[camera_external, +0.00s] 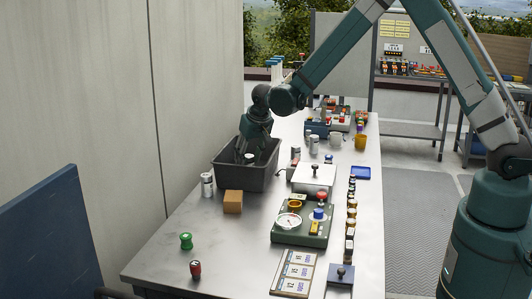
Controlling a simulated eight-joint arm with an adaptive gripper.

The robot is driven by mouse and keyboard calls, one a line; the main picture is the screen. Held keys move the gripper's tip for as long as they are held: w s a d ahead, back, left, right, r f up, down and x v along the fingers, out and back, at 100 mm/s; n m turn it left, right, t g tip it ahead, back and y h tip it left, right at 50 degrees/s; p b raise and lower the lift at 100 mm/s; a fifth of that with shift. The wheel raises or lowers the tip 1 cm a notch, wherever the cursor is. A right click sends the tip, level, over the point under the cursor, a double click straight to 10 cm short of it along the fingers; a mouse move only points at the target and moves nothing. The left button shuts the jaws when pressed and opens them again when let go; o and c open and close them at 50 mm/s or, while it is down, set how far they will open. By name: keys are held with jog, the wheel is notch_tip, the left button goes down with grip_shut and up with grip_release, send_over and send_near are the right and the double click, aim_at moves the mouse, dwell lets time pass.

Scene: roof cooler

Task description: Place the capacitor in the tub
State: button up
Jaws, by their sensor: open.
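The dark grey tub (238,179) stands on the bench against the wall side. My gripper (250,153) is open and points down over the tub, with its fingers reaching to or below the rim. A small pale, silvery piece (249,158) shows inside the tub at the fingertips. It may be the capacitor, and I cannot tell whether the fingers touch it. Other silvery cans stand upright outside the tub: one at its left front (207,185) and one to its right (314,145). The tub's floor is mostly hidden by its front wall and my gripper.
An orange-brown block (233,202) stands just in front of the tub. A green panel with a gauge (302,222), a white box (314,178) and a row of small jars (351,215) fill the right side. A green spool (186,241) and red piece (195,270) stand at front left, with clear bench around.

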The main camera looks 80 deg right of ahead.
jog(key=v, duration=1.2)
dwell(0.6)
jog(key=shift+r, duration=0.1)
jog(key=s+a+r+n+t+y, duration=0.15)
jog(key=s+a+r+n, duration=0.25)
jog(key=s+a+r, duration=1.35)
jog(key=s+a+n, duration=0.1)
jog(key=s+a, duration=0.3)
jog(key=s, duration=0.3)
jog(key=s+a+n+t+y, duration=0.1)
jog(key=s+a+n, duration=0.1)
jog(key=s+a, duration=0.3)
jog(key=s+a+n+t, duration=0.1)
jog(key=s+a, duration=0.3)
jog(key=s, duration=0.7)
jog(key=shift+s+a+f+n+y, duration=0.2)
jog(key=shift+a+f+n+y, duration=0.15)
jog(key=shift+n, duration=0.15)
